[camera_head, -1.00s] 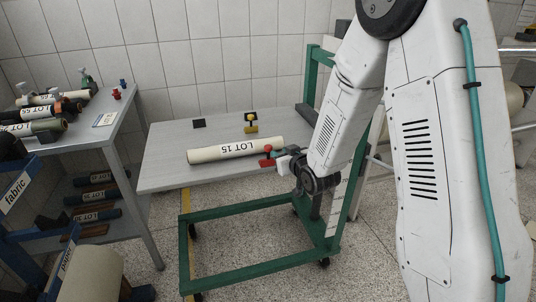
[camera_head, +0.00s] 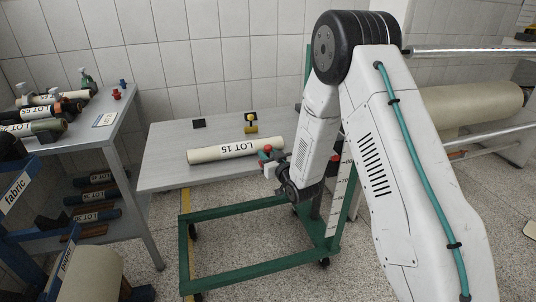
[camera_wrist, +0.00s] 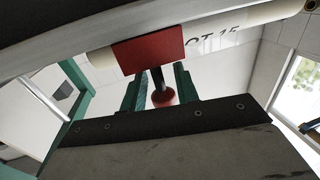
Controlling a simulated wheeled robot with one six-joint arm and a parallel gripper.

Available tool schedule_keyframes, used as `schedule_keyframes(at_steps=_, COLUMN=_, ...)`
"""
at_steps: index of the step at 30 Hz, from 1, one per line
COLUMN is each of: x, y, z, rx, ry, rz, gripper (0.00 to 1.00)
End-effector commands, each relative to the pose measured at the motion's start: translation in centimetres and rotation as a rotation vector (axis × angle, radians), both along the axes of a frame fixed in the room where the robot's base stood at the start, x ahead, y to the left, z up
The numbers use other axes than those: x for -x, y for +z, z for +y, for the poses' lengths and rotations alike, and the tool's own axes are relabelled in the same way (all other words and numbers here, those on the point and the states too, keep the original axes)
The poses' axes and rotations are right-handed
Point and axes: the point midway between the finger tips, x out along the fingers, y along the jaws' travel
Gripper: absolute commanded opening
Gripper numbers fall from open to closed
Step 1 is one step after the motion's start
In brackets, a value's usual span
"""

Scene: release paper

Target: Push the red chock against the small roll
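The small roll (camera_head: 236,150), cream and labelled LOT 15, lies across the grey table (camera_head: 165,160). The red chock (camera_head: 262,156) is at its near side, towards the right end. In the wrist view the chock (camera_wrist: 150,50) overlaps the roll (camera_wrist: 262,17); I cannot tell whether they touch. A dark stem with a red knob (camera_wrist: 163,98) projects from the chock. My gripper (camera_wrist: 160,82) has its green fingers apart on either side of the stem, with narrow gaps showing. In the head view my gripper (camera_head: 267,168) is low at the table's front edge.
A green frame (camera_head: 240,272) carries the table. A side table (camera_head: 128,120) with several rolls stands left. The table's left part is clear.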

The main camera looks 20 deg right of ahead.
Motion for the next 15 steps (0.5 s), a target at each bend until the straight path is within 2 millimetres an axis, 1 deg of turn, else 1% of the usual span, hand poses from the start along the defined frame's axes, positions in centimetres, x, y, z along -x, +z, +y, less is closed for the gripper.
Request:
schedule_keyframes(at_steps=8, x=-0.25, y=0.0, z=0.03, rx=0.0, ry=-0.001, rz=0.001, gripper=0.31)
schedule_keyframes(at_steps=11, x=-0.24, y=0.0, z=0.03, rx=0.0, ry=-0.001, rz=0.001, gripper=0.06)
schedule_keyframes(at_steps=12, x=-0.24, y=0.0, z=0.03, rx=0.0, ry=-0.001, rz=0.001, gripper=0.0)
schedule_keyframes(at_steps=15, x=-0.24, y=0.03, z=0.03, rx=0.0, ry=-0.001, rz=0.0, gripper=0.0)
